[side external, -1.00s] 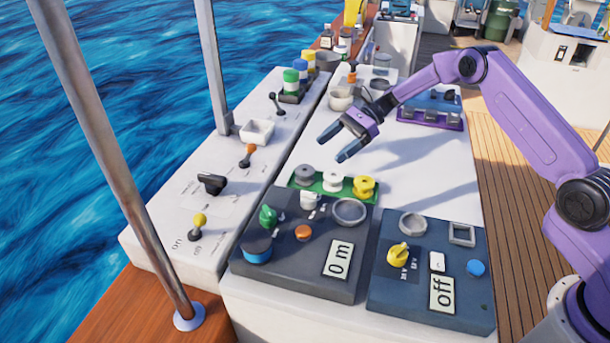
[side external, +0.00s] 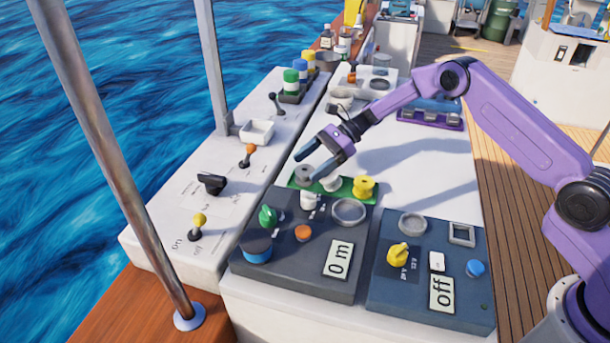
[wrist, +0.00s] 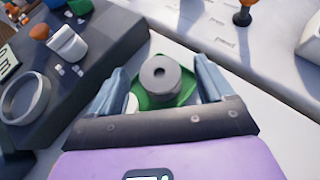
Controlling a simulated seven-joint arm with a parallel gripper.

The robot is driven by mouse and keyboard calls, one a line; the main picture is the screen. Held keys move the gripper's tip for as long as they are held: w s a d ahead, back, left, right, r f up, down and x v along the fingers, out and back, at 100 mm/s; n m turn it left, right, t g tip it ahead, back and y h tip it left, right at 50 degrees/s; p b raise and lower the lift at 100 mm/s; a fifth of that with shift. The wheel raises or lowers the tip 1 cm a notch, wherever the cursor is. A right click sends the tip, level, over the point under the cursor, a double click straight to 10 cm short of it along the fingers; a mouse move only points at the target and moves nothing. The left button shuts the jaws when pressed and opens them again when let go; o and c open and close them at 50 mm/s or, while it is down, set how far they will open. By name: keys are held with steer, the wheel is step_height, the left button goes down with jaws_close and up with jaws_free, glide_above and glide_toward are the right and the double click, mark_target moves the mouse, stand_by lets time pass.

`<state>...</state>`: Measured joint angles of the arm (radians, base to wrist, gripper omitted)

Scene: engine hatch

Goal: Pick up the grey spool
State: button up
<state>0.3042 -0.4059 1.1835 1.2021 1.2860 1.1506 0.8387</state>
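The grey spool (side external: 304,173) stands upright at the left end of a green tray (side external: 347,192), beside a white spool (side external: 331,182) and a yellow spool (side external: 364,187). My gripper (side external: 307,168) is open and tilted down over the grey spool. In the wrist view the grey spool (wrist: 160,80) shows its round top with a centre hole, between the two fingers (wrist: 161,90) and apart from both. The green tray (wrist: 184,92) shows around it.
A dark panel (side external: 290,262) with knobs, a ring and a "0 m" display lies just in front of the tray. A blue-grey panel (side external: 462,297) stands to its right. A white square dish (side external: 257,131) and levers lie left.

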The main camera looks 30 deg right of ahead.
steer(key=shift+s+f, duration=0.25)
steer(key=shift+f, duration=0.25)
steer(key=c, duration=1)
steer(key=shift+d, duration=0.1)
steer(key=shift+c, duration=0.2)
steer(key=shift+w+r, duration=0.1)
steer(key=shift+r, duration=0.05)
